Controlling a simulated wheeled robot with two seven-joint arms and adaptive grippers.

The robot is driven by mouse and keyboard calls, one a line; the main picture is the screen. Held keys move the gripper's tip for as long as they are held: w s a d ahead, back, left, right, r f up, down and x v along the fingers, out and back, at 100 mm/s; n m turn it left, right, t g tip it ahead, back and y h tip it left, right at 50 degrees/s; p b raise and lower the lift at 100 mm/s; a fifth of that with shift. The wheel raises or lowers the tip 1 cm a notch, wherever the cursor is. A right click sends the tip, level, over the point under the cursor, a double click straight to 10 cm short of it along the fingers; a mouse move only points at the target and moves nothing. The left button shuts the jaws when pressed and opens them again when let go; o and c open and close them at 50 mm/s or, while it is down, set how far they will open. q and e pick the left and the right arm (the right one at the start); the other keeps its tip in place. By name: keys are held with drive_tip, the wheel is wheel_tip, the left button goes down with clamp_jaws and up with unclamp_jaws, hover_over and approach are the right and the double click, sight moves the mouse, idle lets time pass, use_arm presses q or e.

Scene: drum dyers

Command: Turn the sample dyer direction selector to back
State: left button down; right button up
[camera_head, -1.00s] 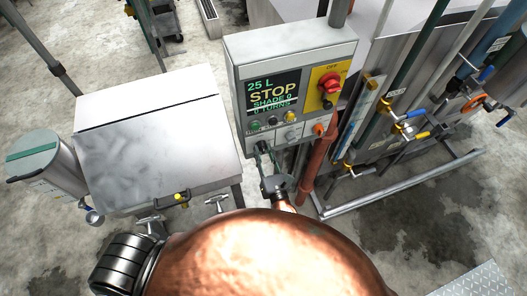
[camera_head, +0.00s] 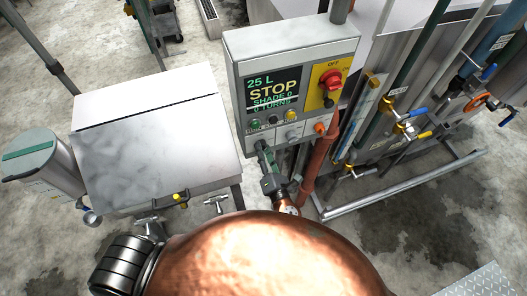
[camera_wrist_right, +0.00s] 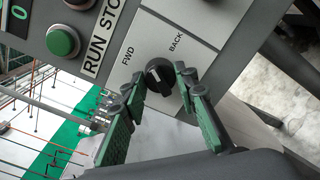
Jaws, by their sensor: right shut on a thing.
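The direction selector is a round black knob (camera_wrist_right: 158,75) on a light plate of the grey control box (camera_head: 292,50), with FWD and BACK printed beside it. Its pale mark appears to lean toward the FWD side, but the fingers crowd it. My right gripper (camera_wrist_right: 162,80) is shut on the knob, one green-padded finger on each side. In the head view my right gripper (camera_head: 262,150) reaches up to the box's lower left edge and hides the knob. My left gripper is not in view.
A green button (camera_wrist_right: 62,40) sits left of the selector plate. A red rotary switch (camera_head: 331,80) is on the box's right, and its display (camera_head: 270,90) reads STOP. A rust-red pipe (camera_head: 322,160) runs close right of my gripper. A steel cabinet (camera_head: 155,140) stands left.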

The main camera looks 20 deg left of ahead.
drive_tip(key=m, duration=1)
drive_tip(key=shift+m, duration=0.3)
drive_tip(key=shift+g, duration=0.3)
drive_tip(key=o, duration=1.2)
drive_tip(key=shift+c, duration=0.2)
drive_tip(key=v, duration=1.2)
drive_tip(key=shift+d, duration=0.15)
